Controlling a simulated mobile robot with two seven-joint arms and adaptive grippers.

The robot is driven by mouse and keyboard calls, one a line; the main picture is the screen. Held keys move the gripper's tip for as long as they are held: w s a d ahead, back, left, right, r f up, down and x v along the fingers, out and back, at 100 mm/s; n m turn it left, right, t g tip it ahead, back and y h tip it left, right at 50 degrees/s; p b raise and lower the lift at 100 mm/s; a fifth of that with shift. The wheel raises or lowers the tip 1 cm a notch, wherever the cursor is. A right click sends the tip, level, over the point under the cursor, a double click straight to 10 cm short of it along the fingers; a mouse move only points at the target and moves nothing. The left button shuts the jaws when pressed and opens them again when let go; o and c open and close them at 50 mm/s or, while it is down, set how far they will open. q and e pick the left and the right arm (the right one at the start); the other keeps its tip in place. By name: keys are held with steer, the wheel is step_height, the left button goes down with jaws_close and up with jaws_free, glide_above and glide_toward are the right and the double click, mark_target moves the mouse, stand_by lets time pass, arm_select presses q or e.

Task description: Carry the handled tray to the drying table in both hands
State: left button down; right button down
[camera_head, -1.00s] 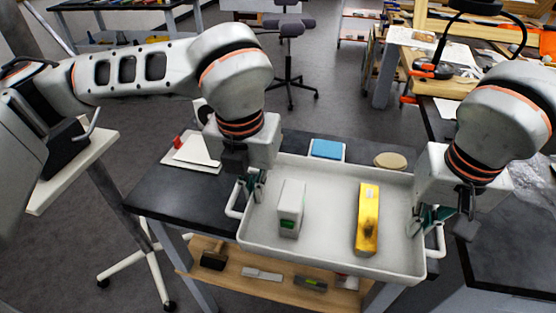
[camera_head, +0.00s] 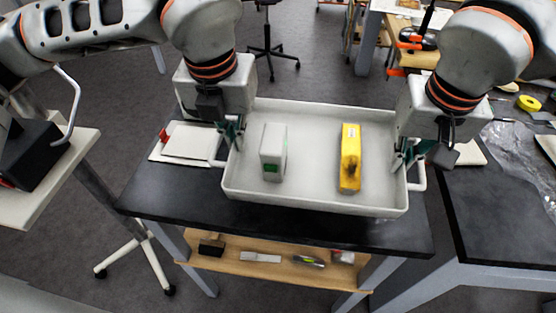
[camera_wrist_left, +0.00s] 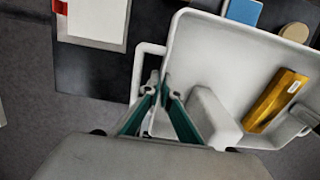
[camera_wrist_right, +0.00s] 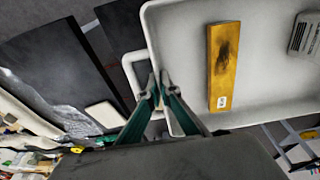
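The handled tray (camera_head: 315,205) is white and shallow, with a loop handle on each short side. It is level, over a black-topped table (camera_head: 160,200); I cannot tell the gap beneath it. A whitish block with a green label (camera_head: 274,150) and a yellow block (camera_head: 350,155) stand in it. My left gripper (camera_head: 231,138) is shut on the tray's left side by the handle; its fingertips also show in the left wrist view (camera_wrist_left: 159,82). My right gripper (camera_head: 404,160) is shut on the right side, seen closer in the right wrist view (camera_wrist_right: 159,82). The exact contact is partly hidden.
A wooden shelf (camera_head: 270,270) with tools is below. Another black bench (camera_head: 500,215) stands right, and a side stand (camera_head: 45,180) left.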

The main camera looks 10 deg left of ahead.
arm_select(q)
steer(key=shift+f, duration=0.1)
arm_select(e)
steer(key=shift+f, duration=0.1)
